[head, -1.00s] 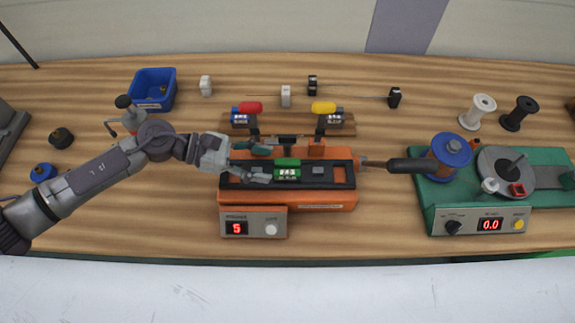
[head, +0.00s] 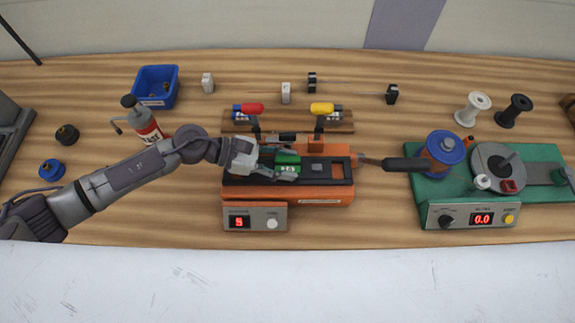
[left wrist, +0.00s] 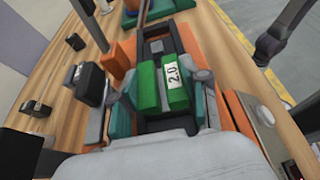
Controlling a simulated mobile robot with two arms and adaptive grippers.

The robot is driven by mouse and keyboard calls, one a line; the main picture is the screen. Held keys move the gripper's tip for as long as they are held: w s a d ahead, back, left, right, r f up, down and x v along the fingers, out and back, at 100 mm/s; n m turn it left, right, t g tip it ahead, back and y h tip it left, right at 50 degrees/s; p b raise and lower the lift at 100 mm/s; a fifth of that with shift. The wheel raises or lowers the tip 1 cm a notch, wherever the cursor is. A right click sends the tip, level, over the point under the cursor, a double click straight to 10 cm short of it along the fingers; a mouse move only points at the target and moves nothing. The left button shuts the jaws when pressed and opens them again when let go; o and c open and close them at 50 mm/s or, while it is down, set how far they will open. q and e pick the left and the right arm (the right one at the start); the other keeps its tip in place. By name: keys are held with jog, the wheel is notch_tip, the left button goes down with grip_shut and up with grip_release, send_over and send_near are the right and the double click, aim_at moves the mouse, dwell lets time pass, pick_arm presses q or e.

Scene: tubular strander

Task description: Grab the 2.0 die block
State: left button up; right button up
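The green die block (head: 287,160) sits in the black channel on top of the orange machine (head: 325,195). In the left wrist view the block (left wrist: 148,86) shows a white label reading 2.0. My left gripper (head: 278,165) reaches in from the left, at the block. In the left wrist view its fingers (left wrist: 162,92) stand on either side of the block, with a visible gap at the left finger. The gripper looks open around the block. My right gripper is not in view.
A rack behind the machine holds blocks with a red handle (head: 252,108) and a yellow handle (head: 322,108). A red and white bottle (head: 148,127) and a blue bin (head: 143,90) stand at left. A green spool machine (head: 440,190) is at right.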

pick_arm(q)
jog(key=shift+r, duration=0.1)
grip_shut()
